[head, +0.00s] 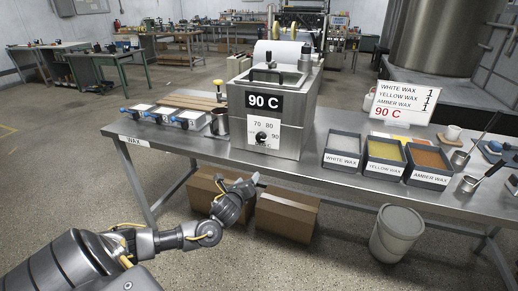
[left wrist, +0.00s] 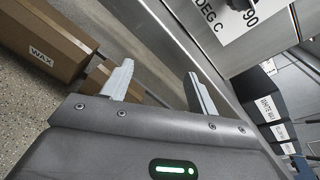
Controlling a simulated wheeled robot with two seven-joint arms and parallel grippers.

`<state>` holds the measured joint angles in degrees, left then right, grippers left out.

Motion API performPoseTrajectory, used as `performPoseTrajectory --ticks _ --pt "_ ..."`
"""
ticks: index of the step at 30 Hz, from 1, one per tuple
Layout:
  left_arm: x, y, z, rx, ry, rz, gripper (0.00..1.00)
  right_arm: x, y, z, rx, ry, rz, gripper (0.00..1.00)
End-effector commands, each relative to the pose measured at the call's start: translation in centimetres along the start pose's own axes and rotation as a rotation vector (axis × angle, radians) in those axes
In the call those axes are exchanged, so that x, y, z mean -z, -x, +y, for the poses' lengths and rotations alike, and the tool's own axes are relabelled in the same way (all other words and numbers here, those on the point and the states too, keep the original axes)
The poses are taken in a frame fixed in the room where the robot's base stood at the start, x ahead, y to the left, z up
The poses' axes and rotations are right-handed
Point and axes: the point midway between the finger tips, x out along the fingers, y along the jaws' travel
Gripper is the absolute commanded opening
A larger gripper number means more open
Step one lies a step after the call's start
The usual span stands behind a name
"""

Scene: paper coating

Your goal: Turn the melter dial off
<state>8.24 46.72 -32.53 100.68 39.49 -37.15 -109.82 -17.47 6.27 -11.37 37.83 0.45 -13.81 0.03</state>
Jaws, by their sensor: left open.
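The melter (head: 290,128) is a steel box on the table, with a "90 C" sign on its front. Its dial (head: 261,137) is a small dark knob on a white plate, with 70, 80 and 90 legible around it. Its pointer direction is too small to tell. In the left wrist view the dial (left wrist: 238,4) is cut off at the top edge, near the number 90. My left gripper (head: 254,180) is below the dial, in front of the table edge and apart from the melter. In the left wrist view its jaws (left wrist: 160,76) are open and empty.
The steel table (head: 315,175) has its front edge between my left gripper and the melter. Grey wax trays (head: 341,160) stand to the right, blue-handled moulds (head: 188,119) and a metal cup (head: 220,122) to the left. Cardboard boxes (head: 286,216) and a white bucket (head: 396,235) are below.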

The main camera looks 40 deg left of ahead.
Motion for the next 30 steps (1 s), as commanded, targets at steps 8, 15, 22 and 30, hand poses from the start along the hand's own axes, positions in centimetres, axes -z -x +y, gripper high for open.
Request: performPoseTrajectory --ticks 8,15,22,30 --pt "-8.7 3.0 -6.8 0.112 -0.329 -0.128 0.59 -0.6 -0.7 1.3 -0.016 0.006 -0.011 0.00" --pt "-9.5 3.1 -7.3 0.116 -0.362 -0.140 0.59 -0.7 -0.5 1.7 -0.021 0.008 -0.013 0.00" --pt "-10.0 0.1 -7.7 0.113 -0.360 -0.142 0.59 -0.4 0.0 0.9 -0.011 0.005 -0.006 0.00" --pt "-10.5 -4.8 -8.4 0.115 -0.358 -0.140 0.59 -0.3 0.7 -0.7 0.009 -0.001 -0.005 0.00"
